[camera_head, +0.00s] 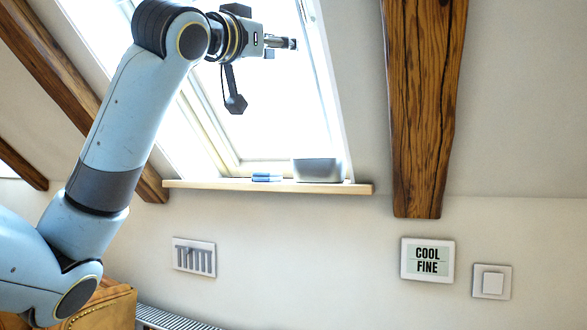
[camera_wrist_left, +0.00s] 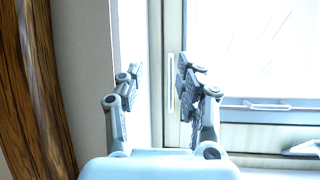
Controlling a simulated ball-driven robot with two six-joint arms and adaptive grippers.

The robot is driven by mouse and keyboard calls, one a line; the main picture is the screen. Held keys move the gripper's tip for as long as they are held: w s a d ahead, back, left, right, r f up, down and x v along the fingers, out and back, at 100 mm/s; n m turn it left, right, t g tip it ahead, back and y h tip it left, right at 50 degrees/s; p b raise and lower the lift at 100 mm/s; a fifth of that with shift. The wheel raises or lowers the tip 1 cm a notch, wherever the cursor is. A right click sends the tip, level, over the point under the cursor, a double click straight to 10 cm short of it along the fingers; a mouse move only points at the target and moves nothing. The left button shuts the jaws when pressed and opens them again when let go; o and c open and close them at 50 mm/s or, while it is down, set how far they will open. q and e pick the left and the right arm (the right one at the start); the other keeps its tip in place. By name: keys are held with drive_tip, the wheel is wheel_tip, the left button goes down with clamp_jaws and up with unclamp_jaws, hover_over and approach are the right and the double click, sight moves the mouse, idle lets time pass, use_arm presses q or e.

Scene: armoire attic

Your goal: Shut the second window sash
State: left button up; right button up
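A slanted roof window (camera_head: 270,110) stands behind my left arm in the head view, washed out by bright light. In the left wrist view a pale sash frame (camera_wrist_left: 172,30) runs upright behind the fingers, and its glass (camera_wrist_left: 250,50) is to the right. A light handle bar (camera_wrist_left: 268,105) is on the lower rail. I cannot tell which sash is the second or how far it stands open. My left gripper (camera_head: 288,43) is in front of the upper window. Its fingers (camera_wrist_left: 157,82) are apart with nothing visible held; contact with the frame is unclear. My right gripper is out of view.
A wooden sill (camera_head: 230,187) below the window carries a grey container (camera_head: 317,171) and a small blue item (camera_head: 267,177). A thick timber beam (camera_head: 424,120) is to the right.

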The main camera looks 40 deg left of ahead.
use_arm(q)
drive_tip(key=w+f+g, duration=0.2)
drive_tip(key=f, duration=1)
drive_tip(key=w+f+g, duration=0.1)
drive_tip(key=f+g, duration=0.2)
drive_tip(key=f, duration=0.9)
drive_tip(key=shift+w+d+f+b, duration=0.2)
drive_tip(key=shift+w+d+b, duration=0.15)
drive_tip(key=shift+d, duration=0.1)
